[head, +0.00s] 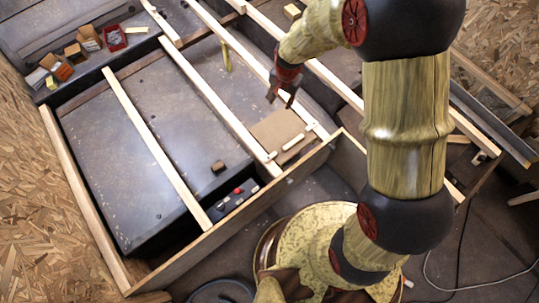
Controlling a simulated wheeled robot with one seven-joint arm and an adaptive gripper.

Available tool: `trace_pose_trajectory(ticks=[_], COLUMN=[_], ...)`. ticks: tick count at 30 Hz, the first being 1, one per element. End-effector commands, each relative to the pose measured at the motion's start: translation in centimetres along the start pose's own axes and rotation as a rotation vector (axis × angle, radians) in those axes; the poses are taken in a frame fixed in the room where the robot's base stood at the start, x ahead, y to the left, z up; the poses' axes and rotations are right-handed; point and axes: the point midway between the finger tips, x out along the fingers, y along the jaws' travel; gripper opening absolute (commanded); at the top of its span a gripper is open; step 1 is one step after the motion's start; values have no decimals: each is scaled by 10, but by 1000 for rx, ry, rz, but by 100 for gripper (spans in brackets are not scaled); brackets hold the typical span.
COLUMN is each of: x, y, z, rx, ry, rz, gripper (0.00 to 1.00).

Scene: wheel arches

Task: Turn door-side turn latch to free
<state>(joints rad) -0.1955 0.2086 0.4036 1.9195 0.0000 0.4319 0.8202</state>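My gripper (281,98) hangs from my wooden-looking arm at the upper middle of the head view. Its two dark fingers look spread, with nothing seen between them. Below it lies a flat brown panel (272,126) between pale wooden slats. A pale bar (293,142) lies near the panel's front edge. Small pale pieces sit at either end of that edge, a left piece (271,156) and a right piece (311,126). They look like turn latches, but I cannot tell which is door-side or how each is turned. The gripper is apart from them.
Long pale slats (150,130) cross the dark wheel-arch boxes. A wooden front rail (235,212) runs between my base and the frame. A small panel with red buttons (238,192) and a dark block (217,166) sit left. Small boxes and a red tray (115,38) stand upper left.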

Motion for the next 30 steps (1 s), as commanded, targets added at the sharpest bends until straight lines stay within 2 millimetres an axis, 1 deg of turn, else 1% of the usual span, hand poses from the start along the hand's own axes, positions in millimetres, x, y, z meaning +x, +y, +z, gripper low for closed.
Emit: trace_pose_trajectory(ticks=[1,2,3,5,6,8,9,12,15,18,25,30], x=[32,50,73,108,132,164,185,228,258,276,301,328], y=[-2,-4,-5,-5,-3,0,3,12,21,27,33,37], z=[8,11,16,27,34,46,54,73,88,98,104,108], rx=[29,50,80,122,151,191,217,273,313,339,353,352], ry=[-21,-29,-38,-52,-60,-71,-76,-87,-94,-96,-98,-99], rz=[21,28,39,56,68,85,95,119,136,146,151,153], gripper=[35,35,35,35,35,35,35,35,35,35,35,35])
